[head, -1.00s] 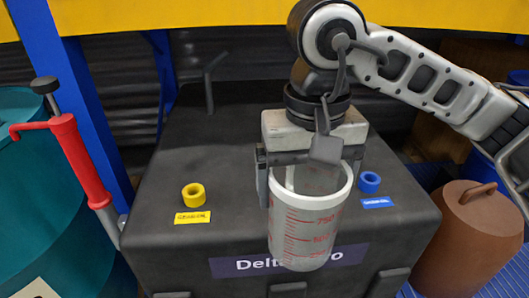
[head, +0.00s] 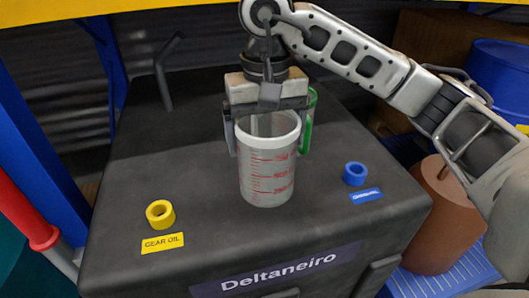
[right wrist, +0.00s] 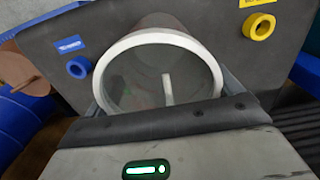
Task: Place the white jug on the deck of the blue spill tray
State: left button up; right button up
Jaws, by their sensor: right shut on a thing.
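The white jug (head: 267,172) is a translucent measuring jug with red marks and a thick white rim. My right gripper (head: 267,130) is shut on it, with one finger on each side just below the rim. The jug is upright over the dark top of the Deltaneiro unit; I cannot tell whether its base touches. The right wrist view looks into its open mouth (right wrist: 160,75), and it seems empty. The blue spill tray (head: 455,278) shows its ribbed deck at the lower right, partly hidden by my arm. My left gripper is out of view.
The dark Deltaneiro unit (head: 190,225) carries a yellow ring (head: 160,213) and a blue ring (head: 355,174). A brown can (head: 432,225) stands at the tray. A blue drum (head: 495,75) is behind. A red-handled pump (head: 22,212) is at the left.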

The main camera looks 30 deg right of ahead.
jog(key=shift+w+d+f, duration=0.25)
jog(key=shift+w+f, duration=0.45)
jog(key=shift+f, duration=0.15)
jog(key=f, duration=0.3)
jog(key=shift+w+d+f, duration=0.15)
jog(key=shift+w+f, duration=0.1)
jog(key=shift+f, duration=0.05)
jog(key=shift+f+b, duration=0.25)
jog(key=shift+b, duration=0.05)
jog(key=o, duration=1.1)
jog(key=shift+c, duration=0.2)
notch_tip(320, 180, up, 12)
jog(key=p, duration=0.2)
jog(key=s+a+r+t+h, duration=0.1)
jog(key=s+r+t, duration=0.1)
jog(key=s+t, duration=0.25)
jog(key=b+x, duration=0.1)
jog(key=x, duration=0.9)
jog(key=shift+s+a, duration=0.1)
jog(key=shift+s, duration=0.05)
jog(key=shift+p+x, duration=0.3)
jog(key=shift+x, duration=2.35)
